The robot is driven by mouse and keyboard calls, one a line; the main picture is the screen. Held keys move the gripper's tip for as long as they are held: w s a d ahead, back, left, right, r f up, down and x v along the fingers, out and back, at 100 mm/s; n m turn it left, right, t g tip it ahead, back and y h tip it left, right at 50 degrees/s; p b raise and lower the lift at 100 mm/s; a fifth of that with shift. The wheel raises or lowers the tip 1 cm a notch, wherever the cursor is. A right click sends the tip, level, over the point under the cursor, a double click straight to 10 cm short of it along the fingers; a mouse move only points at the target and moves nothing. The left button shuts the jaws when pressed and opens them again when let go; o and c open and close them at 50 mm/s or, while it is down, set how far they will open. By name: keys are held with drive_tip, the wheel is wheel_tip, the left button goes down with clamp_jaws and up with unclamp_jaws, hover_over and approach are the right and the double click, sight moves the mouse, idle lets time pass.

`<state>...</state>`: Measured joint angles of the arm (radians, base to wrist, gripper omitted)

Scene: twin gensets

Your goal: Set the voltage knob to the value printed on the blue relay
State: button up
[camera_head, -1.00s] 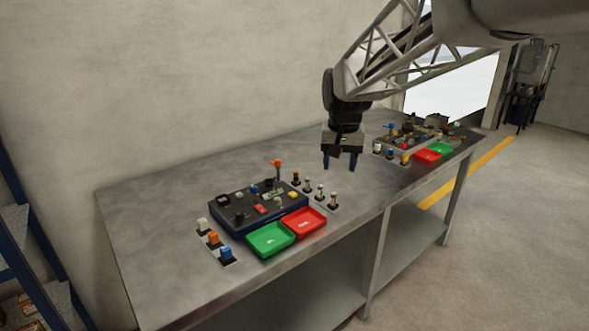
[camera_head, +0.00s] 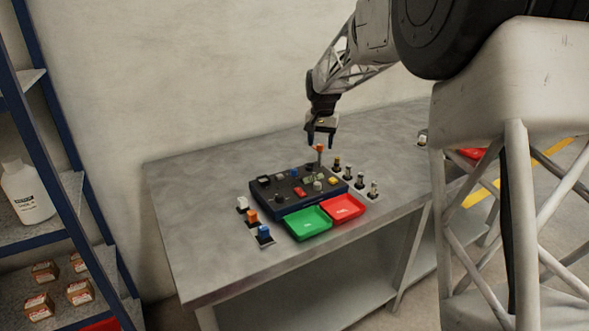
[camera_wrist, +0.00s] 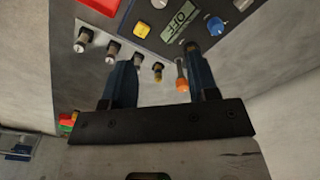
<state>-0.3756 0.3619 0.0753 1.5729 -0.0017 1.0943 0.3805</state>
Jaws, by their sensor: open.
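My gripper (camera_head: 319,141) is open and empty, above the back edge of the near panel (camera_head: 283,204). In the wrist view the gripper (camera_wrist: 160,58) has its two fingers apart, with an orange-tipped lever (camera_wrist: 181,78) showing between them. The blue relay (camera_head: 264,233) stands at the front of a row left of the panel; its print is too small to read. The panel carries several knobs, including a blue one (camera_head: 293,173), also in the wrist view (camera_wrist: 215,26). I cannot tell which knob is for voltage. A display (camera_wrist: 181,20) reads OFF.
White (camera_head: 242,203) and orange (camera_head: 252,217) relays stand behind the blue one. Green (camera_head: 307,223) and red (camera_head: 343,207) trays sit before the panel. Several fuses (camera_head: 361,180) stand to its right. The bench top is clear at left. Shelving (camera_head: 45,235) is at far left.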

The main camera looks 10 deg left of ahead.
hover_over(294, 169)
wheel_tip(294, 169, down, 7)
drive_tip(key=shift+s+f, duration=0.1)
drive_tip(key=shift+f, duration=0.05)
drive_tip(key=shift+f, duration=3.9)
drive_tip(key=shift+c, duration=0.5)
drive_tip(key=c, duration=0.8)
drive_tip(key=shift+d, duration=0.1)
